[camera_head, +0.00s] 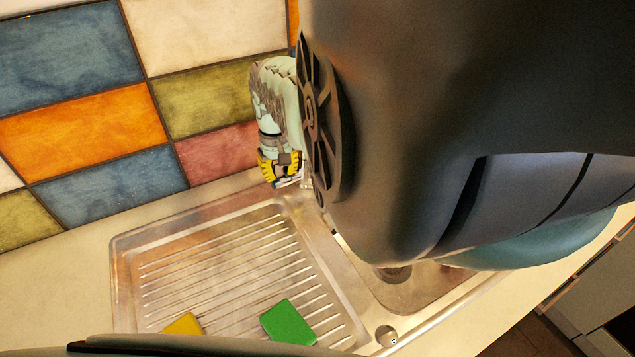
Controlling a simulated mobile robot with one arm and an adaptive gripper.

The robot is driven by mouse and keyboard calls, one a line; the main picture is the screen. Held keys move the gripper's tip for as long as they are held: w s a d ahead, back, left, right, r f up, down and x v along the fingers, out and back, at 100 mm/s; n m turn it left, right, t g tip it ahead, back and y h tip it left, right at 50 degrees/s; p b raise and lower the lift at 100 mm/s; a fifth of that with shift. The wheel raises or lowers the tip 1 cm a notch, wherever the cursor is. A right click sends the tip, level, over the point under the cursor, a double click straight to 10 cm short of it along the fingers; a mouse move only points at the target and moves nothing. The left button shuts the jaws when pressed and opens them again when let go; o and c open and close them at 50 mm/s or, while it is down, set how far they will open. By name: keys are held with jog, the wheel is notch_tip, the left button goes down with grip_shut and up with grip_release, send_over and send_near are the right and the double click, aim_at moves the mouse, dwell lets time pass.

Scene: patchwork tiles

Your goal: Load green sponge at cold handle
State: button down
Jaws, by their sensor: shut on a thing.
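A green sponge (288,322) lies on the ribbed drainboard of the metal sink (125,282), at the bottom centre of the head view. My gripper (284,180), with yellow finger parts, hangs down at the back of the sink by the wall, well away from the sponge. It is shut on what looks like a small bright metal tap handle (293,183). Its fingertips are tiny here, and I cannot tell whether this is the cold handle. My dark arm hides most of the tap area and the right side of the view.
A yellow sponge (183,325) lies left of the green one, partly cut off by a dark edge at the bottom. The basin (415,290) is partly under my arm. A tiled wall (85,130) closes the back. The drainboard's middle and the left counter (60,300) are clear.

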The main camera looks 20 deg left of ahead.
jog(key=shift+r, duration=0.1)
jog(key=p, duration=0.3)
jog(key=shift+d+r, duration=0.2)
jog(key=y+p, duration=0.1)
jog(key=p, duration=0.1)
jog(key=shift+d+t+p, duration=0.15)
jog(key=shift+t+p, duration=0.25)
jog(key=p, duration=0.1)
jog(key=t+y+p, duration=0.1)
jog(key=p, duration=0.1)
jog(key=shift+s+d+f, duration=0.1)
jog(key=shift+s+f, duration=0.2)
jog(key=shift+p, duration=0.3)
jog(key=c, duration=1)
grip_release()
